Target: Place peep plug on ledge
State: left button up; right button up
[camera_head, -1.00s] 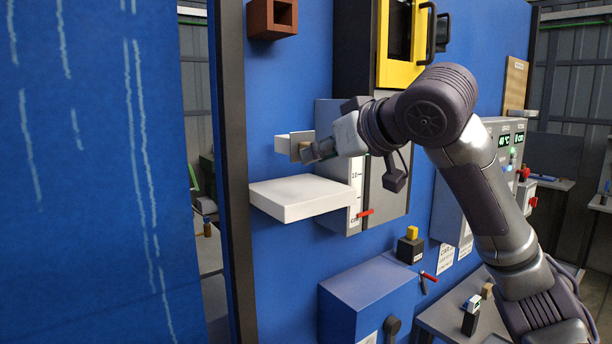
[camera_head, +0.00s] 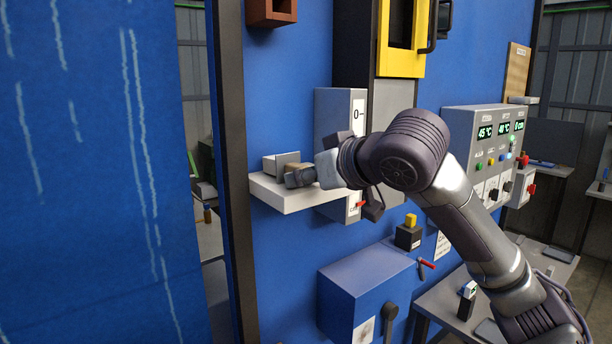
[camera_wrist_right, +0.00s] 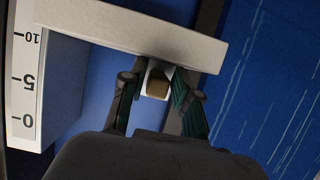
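The peep plug (camera_head: 281,161) shows as a pale grey, plate-like piece with a tan part beside it. In the right wrist view, the plug (camera_wrist_right: 157,84) has a brown end and a white part. My right gripper (camera_head: 299,176) is closed around it; the two fingers (camera_wrist_right: 157,95) with green pads stand on either side. The white ledge (camera_head: 290,198) sticks out from the blue wall, and the plug is at its top, toward the back. It also shows as a pale slab (camera_wrist_right: 130,28) in the wrist view. I cannot tell whether the plug touches the ledge. My left gripper is not in view.
A grey box with a scale (camera_head: 340,110) stands behind the ledge, right of it. A blue box (camera_head: 365,290) sits below. A black post (camera_head: 232,170) is left of the ledge. A control panel (camera_head: 482,150) is at the right.

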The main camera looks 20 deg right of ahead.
jog(key=shift+o, duration=0.8)
jog(key=shift+r, duration=0.2)
jog(key=b+v, duration=0.3)
jog(key=v, duration=0.9)
